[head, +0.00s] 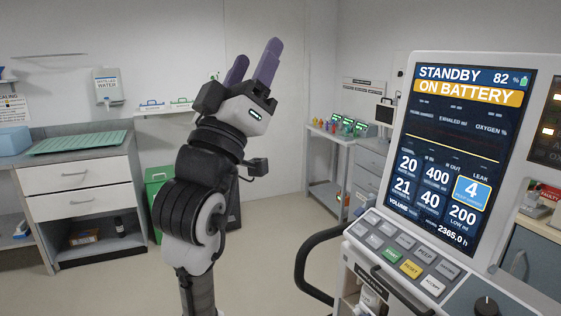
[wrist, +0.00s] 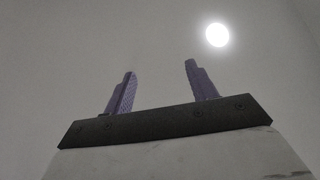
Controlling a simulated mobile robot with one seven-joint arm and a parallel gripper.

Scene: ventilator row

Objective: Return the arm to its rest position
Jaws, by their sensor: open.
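My arm stands upright in the middle of the head view. My gripper (head: 253,63) is at its top, with two purple fingers pointing up and slightly right. In the wrist view my gripper (wrist: 157,87) shows both fingers apart with nothing between them. The fingers point toward the ceiling, where a round bright lamp (wrist: 217,35) shows. The gripper touches nothing and is clear of the ventilator (head: 408,200) on the right.
The ventilator screen (head: 460,140) reads STANDBY, ON BATTERY, 82 %. A black handle (head: 303,262) sticks out on its left side. A counter with drawers (head: 80,180) stands at left, with a green mat (head: 80,143). A green bin (head: 157,185) is behind my arm. Open floor (head: 265,245) lies between.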

